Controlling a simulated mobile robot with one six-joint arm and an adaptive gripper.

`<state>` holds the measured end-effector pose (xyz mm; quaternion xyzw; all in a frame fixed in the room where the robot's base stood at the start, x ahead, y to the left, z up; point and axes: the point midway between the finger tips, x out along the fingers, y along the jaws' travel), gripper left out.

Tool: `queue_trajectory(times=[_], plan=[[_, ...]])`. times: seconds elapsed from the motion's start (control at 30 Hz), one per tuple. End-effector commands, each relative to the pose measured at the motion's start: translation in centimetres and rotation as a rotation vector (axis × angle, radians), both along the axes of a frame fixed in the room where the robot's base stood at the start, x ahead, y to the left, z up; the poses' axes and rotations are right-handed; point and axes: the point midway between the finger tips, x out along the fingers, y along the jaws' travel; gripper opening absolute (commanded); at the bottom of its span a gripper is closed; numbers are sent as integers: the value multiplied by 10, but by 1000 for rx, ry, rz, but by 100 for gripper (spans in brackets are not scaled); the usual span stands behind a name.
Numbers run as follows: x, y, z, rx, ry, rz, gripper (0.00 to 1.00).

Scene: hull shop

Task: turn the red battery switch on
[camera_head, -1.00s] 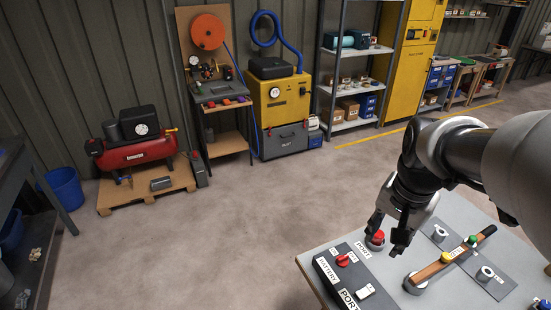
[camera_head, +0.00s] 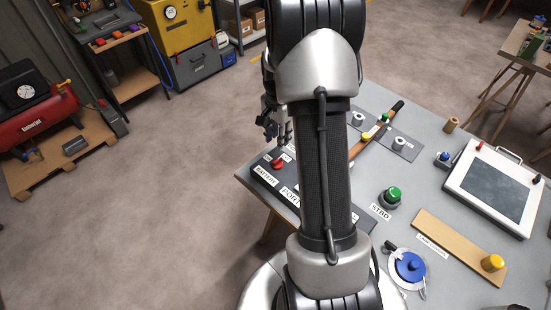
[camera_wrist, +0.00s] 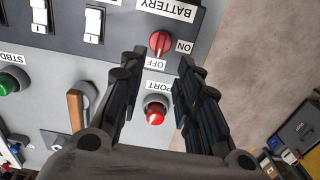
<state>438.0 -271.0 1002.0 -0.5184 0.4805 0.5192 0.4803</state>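The red battery switch (camera_wrist: 160,43) is a small round knob on a dark panel (camera_wrist: 118,22), under the BATTERY label. In the wrist view ON is printed to its right and OFF just below it; its raised grip looks roughly in line with OFF. It also shows in the head view (camera_head: 278,163). My gripper (camera_wrist: 157,62) is open and empty. Its fingertips are apart, and the switch shows between and just beyond them in the wrist view. In the head view my gripper (camera_head: 276,130) hangs above the panel's far edge. I see no contact.
A red PORT button (camera_wrist: 155,112) shows between my fingers in the wrist view. White rocker switches (camera_wrist: 94,24) share the panel. Floor left of the bench is clear.

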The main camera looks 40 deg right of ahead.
Motion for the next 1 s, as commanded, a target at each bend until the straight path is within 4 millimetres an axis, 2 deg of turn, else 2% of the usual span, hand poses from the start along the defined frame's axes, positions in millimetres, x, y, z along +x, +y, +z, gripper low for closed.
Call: queue_trajectory(times=[0.03,0.2,0.4,0.5,0.7,0.93,1.0], plan=[[-1,1,-15,2,3,1,31],[-1,1,-52,2,2,1,31],[0,0,-87,1,1,1,31],[0,0,-98,0,0,1,31],[0,0,-107,-1,-1,1,31],[0,0,-107,-1,-1,1,31],[0,0,-107,-1,-1,1,27]])
